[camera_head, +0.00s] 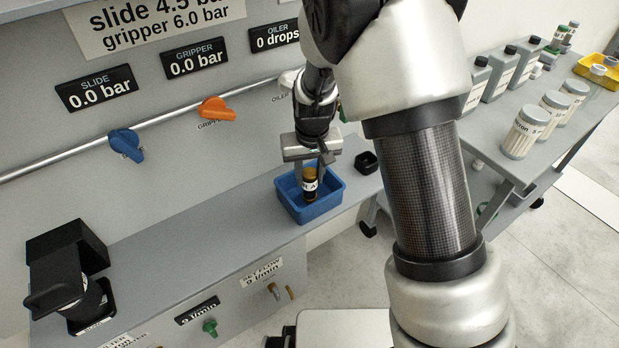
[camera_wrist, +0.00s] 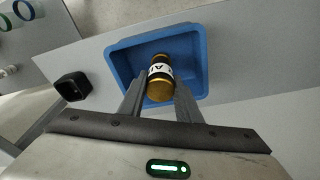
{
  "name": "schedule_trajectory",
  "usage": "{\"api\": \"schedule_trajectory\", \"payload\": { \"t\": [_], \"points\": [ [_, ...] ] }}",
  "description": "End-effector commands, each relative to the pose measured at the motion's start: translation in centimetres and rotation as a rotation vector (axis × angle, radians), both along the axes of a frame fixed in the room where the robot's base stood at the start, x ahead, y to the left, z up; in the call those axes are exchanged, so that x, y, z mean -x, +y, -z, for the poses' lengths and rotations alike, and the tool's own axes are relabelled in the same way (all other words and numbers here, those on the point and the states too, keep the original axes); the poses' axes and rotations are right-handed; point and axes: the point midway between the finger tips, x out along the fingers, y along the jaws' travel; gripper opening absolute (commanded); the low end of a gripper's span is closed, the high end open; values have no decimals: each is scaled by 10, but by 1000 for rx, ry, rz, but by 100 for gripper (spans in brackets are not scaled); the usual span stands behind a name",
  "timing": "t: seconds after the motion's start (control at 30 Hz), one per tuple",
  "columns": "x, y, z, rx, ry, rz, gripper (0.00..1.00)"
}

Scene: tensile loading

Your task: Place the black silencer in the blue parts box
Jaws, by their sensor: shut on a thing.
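The black silencer (camera_head: 310,184) has gold-coloured ends and a white label with dark letters. It also shows in the wrist view (camera_wrist: 160,73). My gripper (camera_head: 310,172) is shut on it, with one finger on each side in the wrist view (camera_wrist: 161,92). The blue parts box (camera_head: 325,207) is an open tray on the grey bench, and its rim also shows in the wrist view (camera_wrist: 113,50). The silencer is within the box's outline in both views. I cannot tell whether it touches the box floor.
A small black open cup (camera_head: 367,162) stands beside the box. A black device (camera_head: 70,275) stands at the bench's left end. The panel behind has a blue lever (camera_head: 126,144) and an orange lever (camera_head: 212,108). A side table on the right holds bottles and jars (camera_head: 527,132).

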Motion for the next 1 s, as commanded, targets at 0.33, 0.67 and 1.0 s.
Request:
{"api": "schedule_trajectory", "payload": {
  "t": [0.33,0.67,1.0],
  "points": [
    [0,0,7,0,-1,0,7],
    [0,0,7,0,-1,0,49],
    [1,1,-15,-2,-5,-1,49]
  ]
}}
